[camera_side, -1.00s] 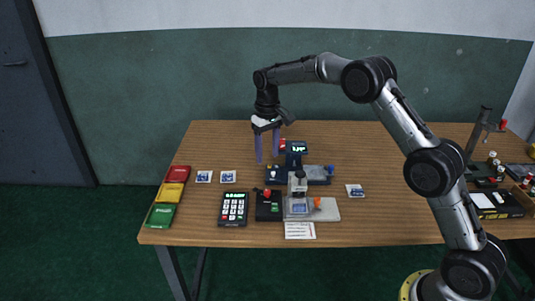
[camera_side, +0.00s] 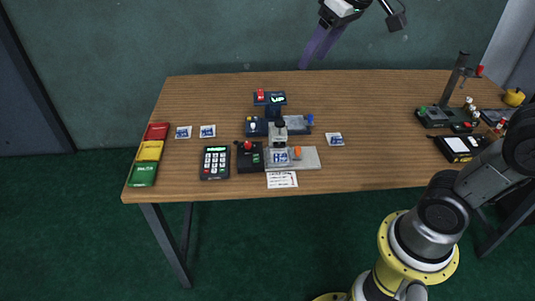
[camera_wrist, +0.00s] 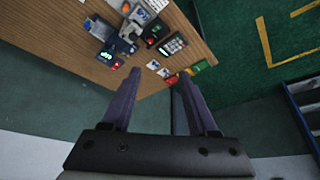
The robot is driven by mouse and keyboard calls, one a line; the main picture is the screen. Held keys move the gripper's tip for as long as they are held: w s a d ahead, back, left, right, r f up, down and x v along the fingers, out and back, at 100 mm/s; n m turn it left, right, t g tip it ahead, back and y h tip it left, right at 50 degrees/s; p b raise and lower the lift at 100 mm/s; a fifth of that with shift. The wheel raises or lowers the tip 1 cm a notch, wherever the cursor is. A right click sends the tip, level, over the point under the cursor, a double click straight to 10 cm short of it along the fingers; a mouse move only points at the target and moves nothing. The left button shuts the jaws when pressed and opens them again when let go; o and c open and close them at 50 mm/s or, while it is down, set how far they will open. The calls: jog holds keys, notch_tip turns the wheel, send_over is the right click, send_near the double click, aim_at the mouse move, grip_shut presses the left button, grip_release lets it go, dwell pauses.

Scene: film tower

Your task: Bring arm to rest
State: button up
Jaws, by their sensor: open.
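My gripper (camera_side: 320,45) is at the top of the side view, high above the table's back edge, with its two purple fingers pointing down. It is open and empty, touching nothing. In the wrist view its fingers (camera_wrist: 157,95) stand apart with floor and wall between them. The wooden table (camera_side: 380,110) lies below. On it stands a dark device with a lit green display (camera_side: 278,99) and a grey stage (camera_side: 305,160) with a small clear block on it. Part of my arm is outside the side view at the top right.
Red (camera_side: 157,131), yellow (camera_side: 150,151) and green (camera_side: 143,175) trays line the table's left edge. A keypad (camera_side: 215,162), a red-button box (camera_side: 250,156) and several small blue-white squares lie nearby. A dark stand (camera_side: 453,90) is at the right. The air around my gripper is clear.

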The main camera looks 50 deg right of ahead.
jog(key=s+f, duration=1.1)
jog(key=s, duration=0.4)
jog(key=shift+a+n, duration=0.3)
jog(key=shift+a, duration=0.05)
